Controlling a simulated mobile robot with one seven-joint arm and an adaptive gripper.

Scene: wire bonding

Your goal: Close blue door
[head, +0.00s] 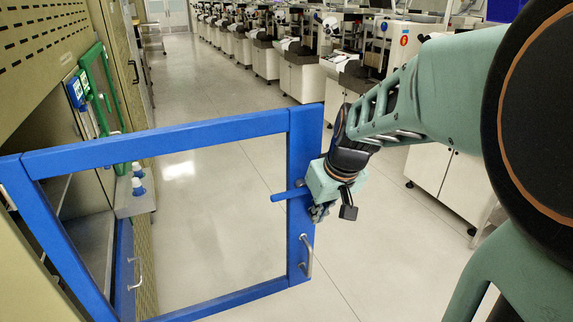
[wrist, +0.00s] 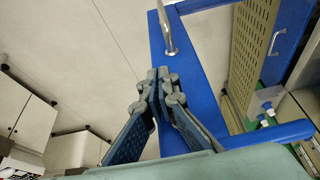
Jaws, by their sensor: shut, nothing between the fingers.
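The blue door (head: 215,132) is a blue frame with a see-through middle. It stands swung open, out from the cabinet on the left, over the floor. Its silver handle (head: 306,256) is low on the free right-hand upright. My gripper (head: 318,211) is at that upright, above the handle, with its fingers shut and empty. In the wrist view the fingertips (wrist: 160,84) lie in front of the blue upright (wrist: 183,65), close to the handle (wrist: 166,28). I cannot tell whether they touch the door. A short blue bar (head: 284,195) sticks out left from the upright near my gripper.
The tan cabinet (head: 45,50) runs along the left, with a green-framed door (head: 100,85) and small blue-and-white bottles (head: 138,178) on a ledge. A blue front with a handle (head: 130,272) is below. White machine benches (head: 302,75) line the right. The floor between is clear.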

